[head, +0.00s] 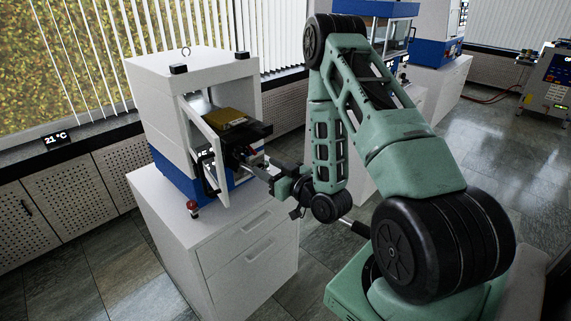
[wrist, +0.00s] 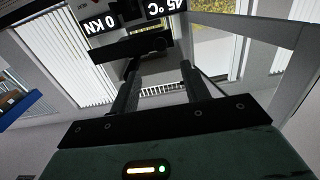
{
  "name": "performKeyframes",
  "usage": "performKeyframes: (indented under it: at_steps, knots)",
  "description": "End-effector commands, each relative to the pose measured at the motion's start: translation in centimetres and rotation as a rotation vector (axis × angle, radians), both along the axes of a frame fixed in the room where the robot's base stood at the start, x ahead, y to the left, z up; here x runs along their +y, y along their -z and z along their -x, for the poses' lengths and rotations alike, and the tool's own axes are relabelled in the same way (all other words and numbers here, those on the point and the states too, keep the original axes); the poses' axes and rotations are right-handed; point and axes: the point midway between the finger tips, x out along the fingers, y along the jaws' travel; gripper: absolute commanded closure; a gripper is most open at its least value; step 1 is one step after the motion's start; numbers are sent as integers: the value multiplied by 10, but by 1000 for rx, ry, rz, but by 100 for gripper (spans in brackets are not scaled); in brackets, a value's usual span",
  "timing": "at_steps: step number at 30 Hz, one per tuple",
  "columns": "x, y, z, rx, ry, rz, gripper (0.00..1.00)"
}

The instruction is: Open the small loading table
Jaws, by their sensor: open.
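The small press (head: 165,95) is a white and blue box on a white drawer cabinet, with its framed front door (head: 202,135) swung open. A dark plate that looks like the small loading table (head: 259,131) juts from its opening, with a yellowish block on top. My gripper (head: 252,162) is in front of the press, just below this plate. In the wrist view my gripper (wrist: 157,68) has its two dark fingers spread, with a gap between them. A black bar (wrist: 130,48) crosses near the fingertips; I cannot tell whether they touch it.
The white drawer cabinet (head: 245,250) stands under the press. More blue and white machines (head: 437,50) stand on cabinets at the back right. Displays reading 0 KN (wrist: 104,24) and 45 °C show inverted in the wrist view.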

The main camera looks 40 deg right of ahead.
Motion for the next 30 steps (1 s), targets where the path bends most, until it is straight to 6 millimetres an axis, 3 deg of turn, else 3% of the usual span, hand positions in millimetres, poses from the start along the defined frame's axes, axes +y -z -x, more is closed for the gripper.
performKeyframes:
  at_steps: [1,2,5,12,30]
  knots:
    - [0,-7,4,4,2,-3,54]
    - [-1,2,13,7,4,-2,54]
    - [-2,2,36,6,5,-3,54]
    - [-3,-1,55,7,4,-4,54]
    - [-2,0,60,0,2,0,54]
